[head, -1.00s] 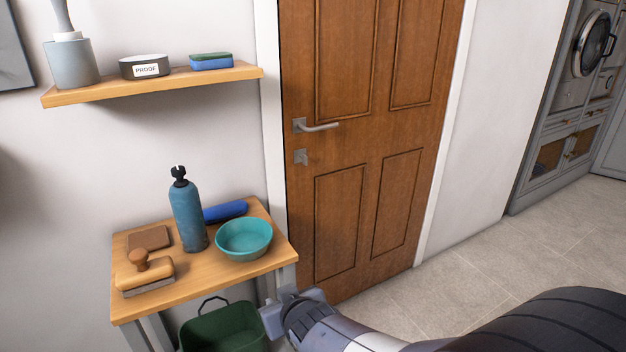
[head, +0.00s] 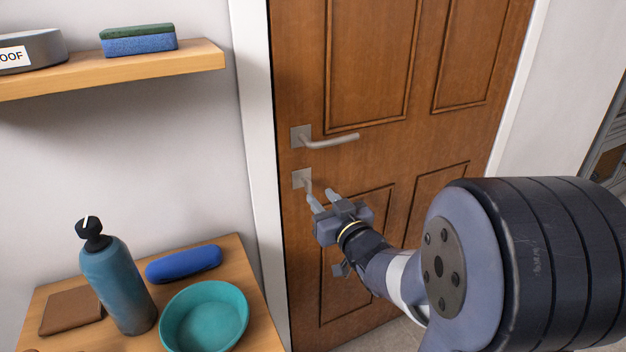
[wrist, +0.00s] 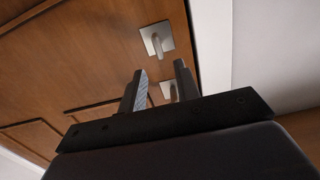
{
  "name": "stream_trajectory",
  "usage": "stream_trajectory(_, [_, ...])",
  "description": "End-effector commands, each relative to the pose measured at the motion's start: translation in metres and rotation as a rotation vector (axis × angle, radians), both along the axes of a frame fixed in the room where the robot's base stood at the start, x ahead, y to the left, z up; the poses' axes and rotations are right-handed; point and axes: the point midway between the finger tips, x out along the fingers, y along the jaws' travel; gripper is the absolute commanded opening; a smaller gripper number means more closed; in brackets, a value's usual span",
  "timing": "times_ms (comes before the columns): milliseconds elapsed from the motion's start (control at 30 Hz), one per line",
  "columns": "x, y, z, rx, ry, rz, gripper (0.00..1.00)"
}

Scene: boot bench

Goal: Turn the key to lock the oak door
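The oak door (head: 385,60) is closed in its white frame. Its lever handle (head: 330,140) sits above a square lock plate (head: 301,179) near the door's left edge. In the wrist view the handle (wrist: 157,40) is above, and part of the lock plate (wrist: 168,91) shows between my fingers. The key itself is too small or too hidden to make out clearly. My gripper (head: 322,196) is open, its fingertips just below and to the right of the lock plate in the head view. It also shows in the wrist view (wrist: 160,72), fingers apart and nothing between them.
A bench (head: 225,300) at lower left holds a blue bottle (head: 118,285), a teal bowl (head: 205,315), a blue roll (head: 184,263) and a brown pad (head: 72,311). A shelf (head: 150,72) with a sponge (head: 138,40) juts from the wall above. Clear floor lies right.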

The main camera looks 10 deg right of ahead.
Motion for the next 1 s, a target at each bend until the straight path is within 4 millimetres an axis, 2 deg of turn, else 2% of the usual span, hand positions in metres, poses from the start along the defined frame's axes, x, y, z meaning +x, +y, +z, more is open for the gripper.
stream_trajectory(200, [0.043,0.009,-0.001,0.000,0.001,0.002,0.31])
stream_trajectory(400, [0.069,0.014,0.000,0.001,0.001,0.000,0.31])
stream_trajectory(567, [0.078,0.016,0.000,0.000,0.002,0.000,0.31])
stream_trajectory(833, [0.078,0.016,0.000,0.000,0.001,-0.001,0.31])
stream_trajectory(1000, [0.078,0.016,0.000,0.000,0.001,-0.001,0.17])
